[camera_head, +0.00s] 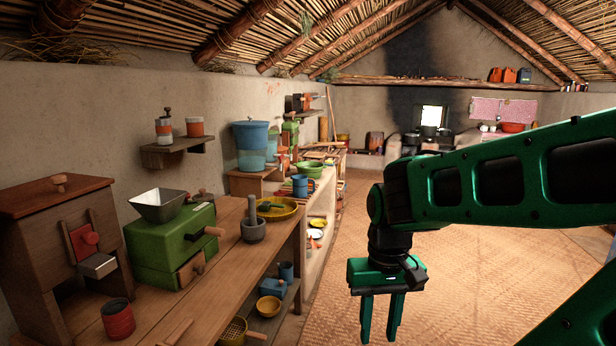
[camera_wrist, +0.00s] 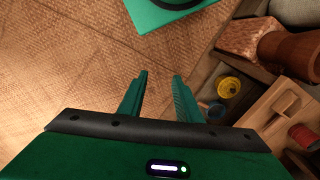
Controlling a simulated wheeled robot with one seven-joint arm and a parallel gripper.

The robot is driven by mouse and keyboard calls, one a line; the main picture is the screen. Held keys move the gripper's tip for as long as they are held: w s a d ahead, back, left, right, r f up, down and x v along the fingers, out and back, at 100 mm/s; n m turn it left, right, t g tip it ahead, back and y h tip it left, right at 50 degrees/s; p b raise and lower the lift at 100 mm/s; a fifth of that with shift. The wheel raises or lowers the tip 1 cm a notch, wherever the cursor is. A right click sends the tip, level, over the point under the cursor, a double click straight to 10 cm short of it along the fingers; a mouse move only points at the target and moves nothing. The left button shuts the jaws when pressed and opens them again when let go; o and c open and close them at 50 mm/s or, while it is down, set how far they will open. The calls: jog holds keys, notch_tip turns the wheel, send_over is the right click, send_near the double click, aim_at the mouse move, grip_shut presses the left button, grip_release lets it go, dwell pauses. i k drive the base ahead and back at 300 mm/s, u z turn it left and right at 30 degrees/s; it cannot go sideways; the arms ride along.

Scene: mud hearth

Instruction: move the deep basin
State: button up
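My gripper (camera_head: 380,318) hangs at the end of my green arm over the woven floor, fingers down, apart and empty. Its fingers also show in the wrist view (camera_wrist: 160,76), with nothing between them. I cannot tell for sure which vessel is the deep basin. A green basin (camera_head: 309,169) stands on the far part of the left-hand counter, away from my gripper. A red-orange basin (camera_head: 513,127) stands at the back right. A small yellow bowl (camera_head: 269,306) sits on the low shelf left of my gripper; a yellow bowl also shows in the wrist view (camera_wrist: 229,86).
The wooden counter (camera_head: 213,253) on the left holds a green box mill (camera_head: 170,240), a grey mortar (camera_head: 253,229), a yellow tray (camera_head: 293,213) and a red cup (camera_head: 118,319). A blue bucket (camera_head: 251,140) stands farther back. The woven floor (camera_head: 450,270) is clear.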

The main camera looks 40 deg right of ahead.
aim_at(314, 171)
jog(key=z, duration=0.45)
jog(key=i, duration=0.75)
jog(key=z, duration=1.15)
jog(key=i, duration=1.1)
jog(key=z, duration=0.55)
jog(key=i, duration=2.4)
jog(key=u, duration=0.8)
jog(key=i, duration=0.95)
jog(key=u, duration=1.05)
jog(key=i, duration=0.65)
jog(key=u, duration=0.45)
